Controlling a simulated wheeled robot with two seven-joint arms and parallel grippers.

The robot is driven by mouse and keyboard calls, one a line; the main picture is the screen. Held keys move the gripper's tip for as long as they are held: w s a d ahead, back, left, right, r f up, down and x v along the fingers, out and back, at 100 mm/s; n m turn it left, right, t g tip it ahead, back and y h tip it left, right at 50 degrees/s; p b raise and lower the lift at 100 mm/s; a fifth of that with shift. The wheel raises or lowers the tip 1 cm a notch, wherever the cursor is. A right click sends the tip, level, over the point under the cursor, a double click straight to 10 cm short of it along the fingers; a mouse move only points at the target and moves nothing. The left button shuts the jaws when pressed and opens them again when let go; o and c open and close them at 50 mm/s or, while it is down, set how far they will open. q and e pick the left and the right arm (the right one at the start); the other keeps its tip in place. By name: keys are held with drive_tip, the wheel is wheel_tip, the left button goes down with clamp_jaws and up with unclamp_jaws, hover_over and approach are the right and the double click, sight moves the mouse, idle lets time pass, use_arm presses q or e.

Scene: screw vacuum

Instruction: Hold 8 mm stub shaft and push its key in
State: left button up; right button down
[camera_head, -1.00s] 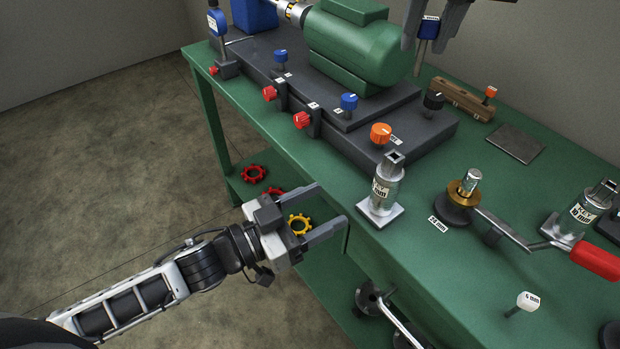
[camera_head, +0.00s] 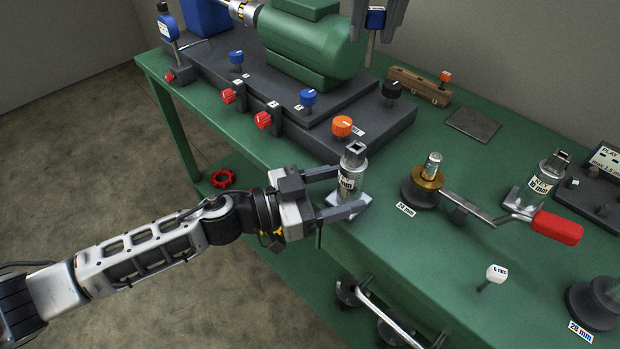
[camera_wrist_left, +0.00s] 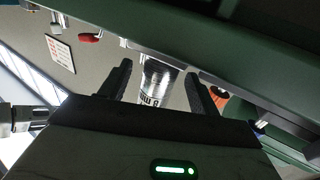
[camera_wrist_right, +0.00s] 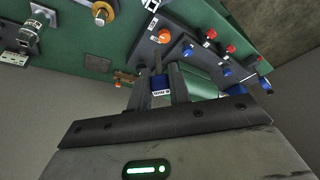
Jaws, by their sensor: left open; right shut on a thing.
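A silver stub shaft (camera_head: 352,169) stands upright on a square white base at the near edge of the green bench, its label partly hidden. My left gripper (camera_head: 349,190) is open, with a finger on either side of it; I cannot tell whether they touch it. In the left wrist view the shaft (camera_wrist_left: 158,80), marked 8 mm, shows between the open fingers. The key itself is too small to make out. My right gripper (camera_head: 375,20) is shut on a blue-handled tool (camera_head: 376,17) above the bench; the blue handle (camera_wrist_right: 160,86) also shows in the right wrist view.
A green motor (camera_head: 312,45) on a dark base with coloured knobs stands behind the shaft. To the right are a brass-collared part (camera_head: 428,181), a red-handled lever (camera_head: 556,228) and another labelled stub (camera_head: 545,182). A flat grey plate (camera_head: 473,124) lies behind.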

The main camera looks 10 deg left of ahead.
sight(367, 52)
use_arm(q)
drive_tip(key=shift+x, duration=0.95)
clamp_jaws()
use_arm(e)
wheel_tip(367, 52, down, 4)
drive_tip(key=m, duration=0.1)
drive_tip(key=m+h, duration=0.1)
drive_tip(key=m, duration=0.1)
drive_tip(key=m+h, duration=0.1)
drive_tip(key=m, duration=0.1)
drive_tip(key=shift+a+r, duration=0.15)
drive_tip(key=shift+r, duration=0.1)
drive_tip(key=f+m, duration=0.1)
drive_tip(key=m, duration=0.1)
drive_tip(key=m+h, duration=0.1)
drive_tip(key=m, duration=0.1)
drive_tip(key=shift+f+g, duration=0.3)
drive_tip(key=shift+f, duration=0.05)
